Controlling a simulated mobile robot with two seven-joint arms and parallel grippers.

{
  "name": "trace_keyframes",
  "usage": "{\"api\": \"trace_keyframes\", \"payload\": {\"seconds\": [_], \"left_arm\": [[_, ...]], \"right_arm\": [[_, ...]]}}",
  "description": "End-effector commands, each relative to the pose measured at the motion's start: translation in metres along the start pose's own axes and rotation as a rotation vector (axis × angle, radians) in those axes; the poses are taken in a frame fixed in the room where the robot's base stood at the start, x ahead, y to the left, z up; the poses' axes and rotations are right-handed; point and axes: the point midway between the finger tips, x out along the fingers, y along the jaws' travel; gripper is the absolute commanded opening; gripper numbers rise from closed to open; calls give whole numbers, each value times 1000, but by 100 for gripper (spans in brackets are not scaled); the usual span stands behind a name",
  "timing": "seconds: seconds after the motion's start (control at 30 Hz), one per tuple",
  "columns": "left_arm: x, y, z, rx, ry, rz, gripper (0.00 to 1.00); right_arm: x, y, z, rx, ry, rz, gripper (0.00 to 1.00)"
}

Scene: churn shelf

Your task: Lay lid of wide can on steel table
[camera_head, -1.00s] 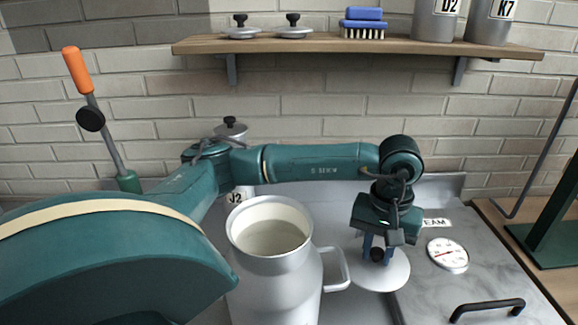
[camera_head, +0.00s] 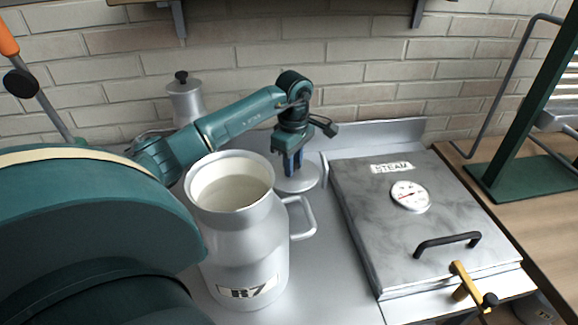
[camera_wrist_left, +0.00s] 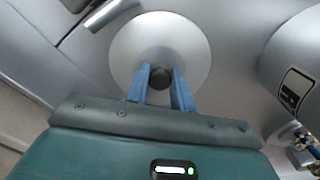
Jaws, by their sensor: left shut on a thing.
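The wide can (camera_head: 240,240) stands open and upright on the steel table (camera_head: 335,285), with pale contents inside and a label low on its front. Its round grey lid (camera_head: 307,183) is behind the can's handle, between the can and the steam cover. My left gripper (camera_head: 292,172) points down and is shut on the lid's dark knob. In the left wrist view the lid (camera_wrist_left: 190,45) shows as a disc beyond the blue fingers (camera_wrist_left: 161,84), with the knob between them. The lid looks level and low; I cannot tell whether it touches the table. My right gripper is out of view.
A marbled steam cover (camera_head: 365,225) with a gauge (camera_head: 410,196) and black handle (camera_head: 447,243) lies right of the lid. A smaller lidded can (camera_head: 186,103) stands at the back left. Bare table lies between the wide can and the cover.

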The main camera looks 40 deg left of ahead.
Motion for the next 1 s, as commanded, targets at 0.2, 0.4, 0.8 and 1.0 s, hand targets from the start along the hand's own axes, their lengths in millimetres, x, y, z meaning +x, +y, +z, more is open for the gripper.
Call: {"api": "trace_keyframes", "payload": {"seconds": [0.2,0.4,0.8,1.0], "left_arm": [[25,-1,1,1,-1,-4,0],[38,0,0,2,0,1,0],[41,0,0,3,0,0,34],[41,0,0,3,0,0,45]], "right_arm": [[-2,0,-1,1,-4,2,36],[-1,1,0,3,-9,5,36],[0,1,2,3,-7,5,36],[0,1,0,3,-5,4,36]]}}
